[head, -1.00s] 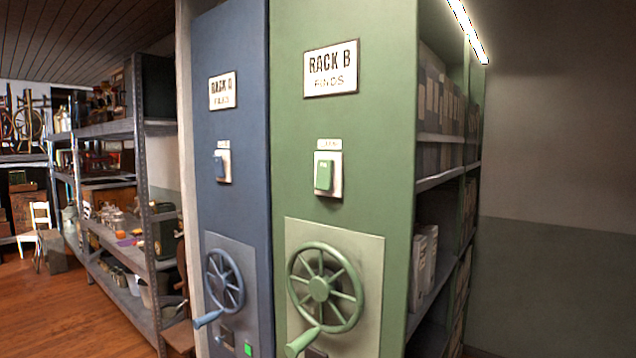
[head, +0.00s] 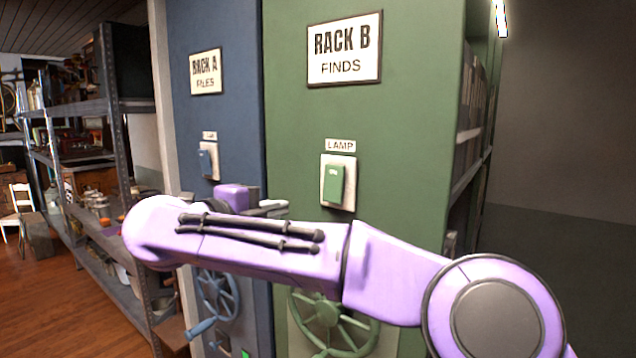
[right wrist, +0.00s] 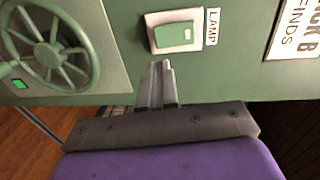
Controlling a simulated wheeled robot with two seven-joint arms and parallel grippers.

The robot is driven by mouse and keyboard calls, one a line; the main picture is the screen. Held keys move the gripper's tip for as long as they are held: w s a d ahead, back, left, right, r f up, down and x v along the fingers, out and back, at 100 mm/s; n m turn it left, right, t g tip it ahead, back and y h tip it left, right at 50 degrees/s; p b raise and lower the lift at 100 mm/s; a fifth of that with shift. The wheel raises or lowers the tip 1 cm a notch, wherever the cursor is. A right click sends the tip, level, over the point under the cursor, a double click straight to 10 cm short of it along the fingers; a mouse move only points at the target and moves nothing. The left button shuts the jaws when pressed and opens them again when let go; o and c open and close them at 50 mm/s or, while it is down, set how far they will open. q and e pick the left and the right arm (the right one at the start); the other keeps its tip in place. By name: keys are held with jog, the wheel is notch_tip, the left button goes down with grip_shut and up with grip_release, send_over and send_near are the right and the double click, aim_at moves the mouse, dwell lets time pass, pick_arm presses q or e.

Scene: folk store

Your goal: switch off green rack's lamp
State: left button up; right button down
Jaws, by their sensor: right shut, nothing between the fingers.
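The green rack (head: 415,100), signed RACK B FINDS, stands in the middle of the head view. Its lamp switch (head: 334,184) is a green rocker on a pale plate under a LAMP label. The switch also shows in the right wrist view (right wrist: 173,35), just beyond the fingertips. My right gripper (right wrist: 163,70) is shut and empty, pointing at the rack face beside the switch plate; I cannot tell whether it touches. In the head view the right gripper (head: 268,207) shows partly, left of the switch. A lit lamp strip (head: 502,18) shows at the rack's top right. My left gripper is not in view.
The green handwheel (head: 328,318) sits below the switch, partly behind my right arm. The blue rack (head: 235,110) stands to the left with its own switch (head: 206,161) and handwheel (head: 215,295). Metal shelving (head: 118,120) stands further left, beside open wooden floor.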

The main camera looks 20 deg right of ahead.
jog(key=r, duration=0.1)
jog(key=p, duration=0.7)
send_near(332, 194)
jog(key=shift+m+g, duration=0.3)
jog(key=x, duration=0.5)
jog(key=shift+w+d+r, duration=0.2)
jog(key=shift+w+r, duration=0.1)
jog(key=shift+w, duration=0.05)
jog(key=shift+w+d+f, duration=0.3)
jog(key=shift+w+d, duration=0.1)
jog(key=shift+d, duration=0.05)
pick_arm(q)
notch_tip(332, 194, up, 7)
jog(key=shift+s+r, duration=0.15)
